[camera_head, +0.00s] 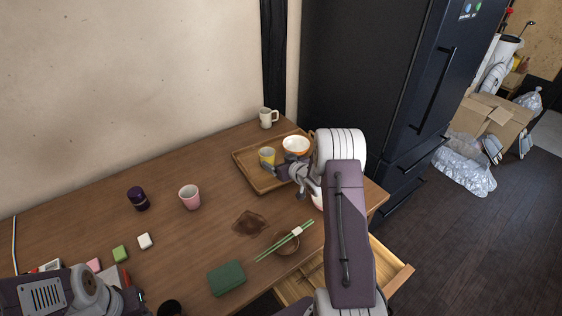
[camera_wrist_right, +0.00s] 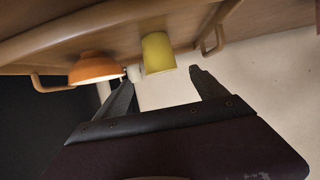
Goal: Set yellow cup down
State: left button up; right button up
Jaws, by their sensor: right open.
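The yellow cup (camera_head: 267,156) stands on the wooden tray (camera_head: 248,172) at the back right of the table. In the right wrist view the yellow cup (camera_wrist_right: 157,52) shows just beyond the fingertips, roughly between them. My right gripper (camera_head: 281,171) is beside the cup on its near side, with its jaws open. In the right wrist view my right gripper (camera_wrist_right: 165,83) shows its two dark fingers spread, with nothing held between them. My left arm is at the bottom left; its fingers cannot be made out.
An orange-and-white bowl (camera_head: 296,146) stands on the tray right of the cup. A white mug (camera_head: 268,117) is behind the tray. An open drawer (camera_head: 398,279) juts out in front.

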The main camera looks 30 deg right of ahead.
jog(key=s+a+g, duration=0.4)
jog(key=s+a, duration=0.1)
jog(key=s, duration=0.6)
jog(key=s+a+g, duration=0.4)
jog(key=s+a, duration=0.2)
jog(key=s, duration=0.4)
jog(key=s+a+r+g, duration=0.1)
jog(key=s+a+g, duration=0.3)
jog(key=s, duration=0.7)
jog(key=shift+s+a+m+h, duration=0.3)
jog(key=shift+s+a+m, duration=0.1)
jog(key=shift+a, duration=0.7)
notch_tip(320, 180, up, 10)
jog(key=p, duration=0.9)
jog(key=shift+f, duration=0.15)
